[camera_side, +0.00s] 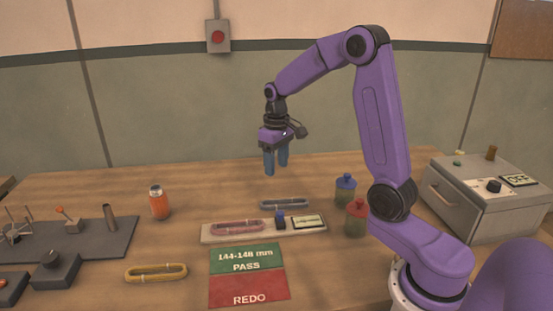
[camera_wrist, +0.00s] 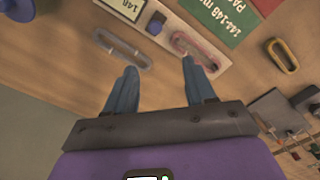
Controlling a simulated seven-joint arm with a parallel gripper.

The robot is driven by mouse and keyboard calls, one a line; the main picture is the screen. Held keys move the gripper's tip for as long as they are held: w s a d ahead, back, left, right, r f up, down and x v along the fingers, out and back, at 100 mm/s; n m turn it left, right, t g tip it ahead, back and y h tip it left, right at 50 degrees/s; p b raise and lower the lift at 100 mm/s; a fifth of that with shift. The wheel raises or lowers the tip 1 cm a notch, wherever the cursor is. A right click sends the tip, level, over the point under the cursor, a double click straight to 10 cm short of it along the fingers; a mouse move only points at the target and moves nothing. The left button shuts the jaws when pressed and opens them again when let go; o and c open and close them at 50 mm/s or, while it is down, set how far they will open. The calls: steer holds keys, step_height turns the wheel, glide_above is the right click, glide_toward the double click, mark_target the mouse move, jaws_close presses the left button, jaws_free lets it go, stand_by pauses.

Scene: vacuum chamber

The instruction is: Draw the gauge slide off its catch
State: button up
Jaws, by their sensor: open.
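The gauge (camera_side: 208,236) is a long pale board lying on the table. A pink oval link (camera_side: 237,227) lies on its left part. The blue gauge slide (camera_side: 280,217) stands right of the link, beside a small display (camera_side: 308,221) whose digits I cannot read surely. In the wrist view the slide (camera_wrist: 157,22) is near the top, beyond my fingertips, and the pink link (camera_wrist: 200,50) is right of it. My gripper (camera_side: 276,172) points down, open and empty, above and behind the gauge, apart from everything. The catch cannot be made out.
A grey link (camera_side: 285,204) lies behind the gauge, a yellow link (camera_side: 156,272) at front left. A green PASS and red REDO mat (camera_side: 248,275) lies in front. Jars with blue (camera_side: 346,188) and red (camera_side: 357,218) lids stand right. An orange jar (camera_side: 159,203) stands left.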

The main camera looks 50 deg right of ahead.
steer(key=shift+r, duration=0.5)
